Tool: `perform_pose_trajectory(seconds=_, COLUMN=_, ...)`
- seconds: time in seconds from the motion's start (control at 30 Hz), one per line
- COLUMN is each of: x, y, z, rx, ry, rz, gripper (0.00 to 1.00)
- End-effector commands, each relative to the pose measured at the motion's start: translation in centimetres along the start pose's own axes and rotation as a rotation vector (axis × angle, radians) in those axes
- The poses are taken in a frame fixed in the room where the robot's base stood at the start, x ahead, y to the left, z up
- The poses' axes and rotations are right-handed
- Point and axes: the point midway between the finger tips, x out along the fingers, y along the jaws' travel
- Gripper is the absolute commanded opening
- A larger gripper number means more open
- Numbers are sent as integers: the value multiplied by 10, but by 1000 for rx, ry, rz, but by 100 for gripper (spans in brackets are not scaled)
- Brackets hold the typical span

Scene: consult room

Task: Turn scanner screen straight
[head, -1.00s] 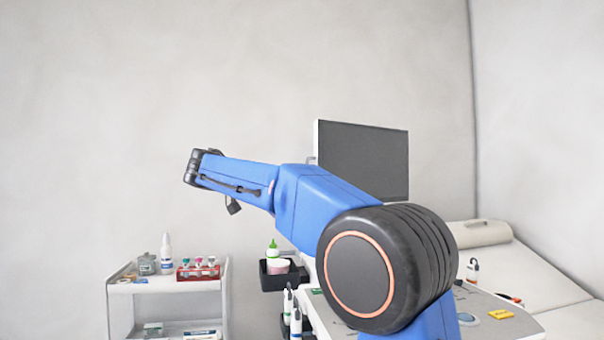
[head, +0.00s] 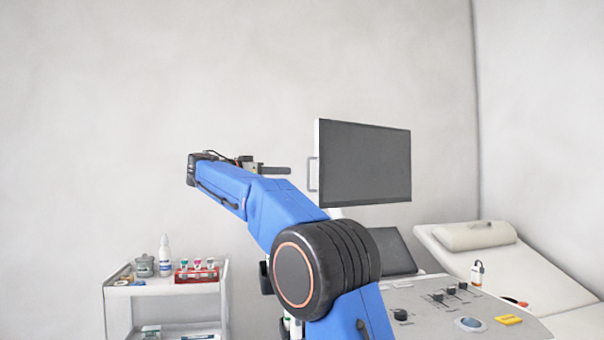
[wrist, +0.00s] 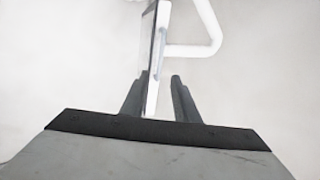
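The scanner screen (head: 365,163) is a dark flat panel with a white left edge, standing above the console, its face turned slightly to one side. A handle (head: 312,173) sticks out at its left edge. My gripper (head: 288,170) points right toward this handle and is a short gap away from it in the head view. In the wrist view, the two fingers (wrist: 160,80) are apart with nothing held between them.
The console (head: 425,300) with knobs and a trackball lies below the screen. A white trolley (head: 165,289) with bottles and a red tube rack (head: 197,274) stands at left. An examination bed (head: 530,280) is at right. The wall space around the gripper is clear.

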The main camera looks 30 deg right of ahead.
Motion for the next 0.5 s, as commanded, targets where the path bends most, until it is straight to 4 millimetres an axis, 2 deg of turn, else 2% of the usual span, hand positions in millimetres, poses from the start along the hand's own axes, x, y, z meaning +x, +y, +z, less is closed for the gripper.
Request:
perform_pose_trajectory(seconds=0.03, x=10, y=0, z=0, rx=0, ry=0, rz=2, gripper=28)
perform_pose_trajectory(seconds=0.3, x=58, y=0, z=1, rx=-1, ry=-1, rz=2, gripper=28)
perform_pose_trajectory(seconds=0.5, x=88, y=0, z=1, rx=-1, ry=0, rz=1, gripper=28)
